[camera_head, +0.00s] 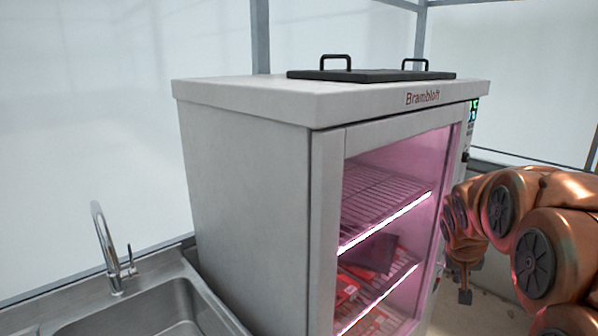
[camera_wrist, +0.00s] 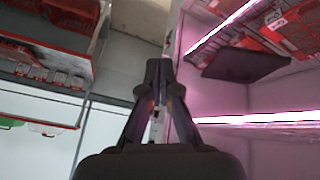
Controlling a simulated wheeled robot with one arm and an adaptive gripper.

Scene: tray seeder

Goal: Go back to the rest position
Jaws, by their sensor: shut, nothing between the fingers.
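My copper-coloured arm (camera_head: 540,225) comes in from the right in the head view. My gripper (camera_head: 464,282) hangs low beside the right edge of the white cabinet (camera_head: 245,180), partly hidden by the arm. In the wrist view my gripper (camera_wrist: 158,72) has its dark fingers together, with nothing between them. The pink-lit cabinet interior (camera_wrist: 270,150) lies to the right of the fingers there. I cannot tell whether the gripper touches the cabinet.
A black two-handled tray (camera_head: 372,75) lies on the cabinet top. Inside are a wire shelf (camera_head: 380,195), red trays and a dark tray (camera_head: 372,254). A steel sink (camera_head: 165,305) stands left. The wrist view shows a rack (camera_wrist: 40,85) with red trays.

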